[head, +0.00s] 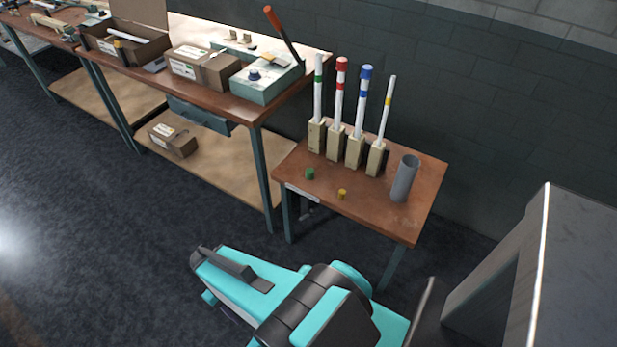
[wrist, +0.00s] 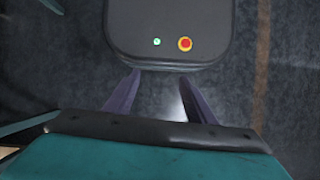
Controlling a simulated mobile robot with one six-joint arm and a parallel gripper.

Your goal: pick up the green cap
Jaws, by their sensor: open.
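The green cap (head: 309,173) is small and lies on the small brown side table (head: 404,224), near its left front edge. It sits in front of the wooden block that holds the green-banded white tube (head: 318,92). That tube has no cap on its top. My gripper's two dark fingers show in the wrist view (wrist: 160,80), spread apart with nothing between them. The wrist view shows no cap or table near the fingers. In the head view my arm is in front of the table, apart from the cap, and the fingers cannot be made out.
A yellow cap (head: 342,193) lies to the right of the green one. A grey cylinder (head: 405,178) stands at the table's right. Red-capped (head: 340,95), blue-capped (head: 361,100) and yellow-banded (head: 387,108) tubes stand in blocks behind. A long workbench (head: 262,112) adjoins on the left.

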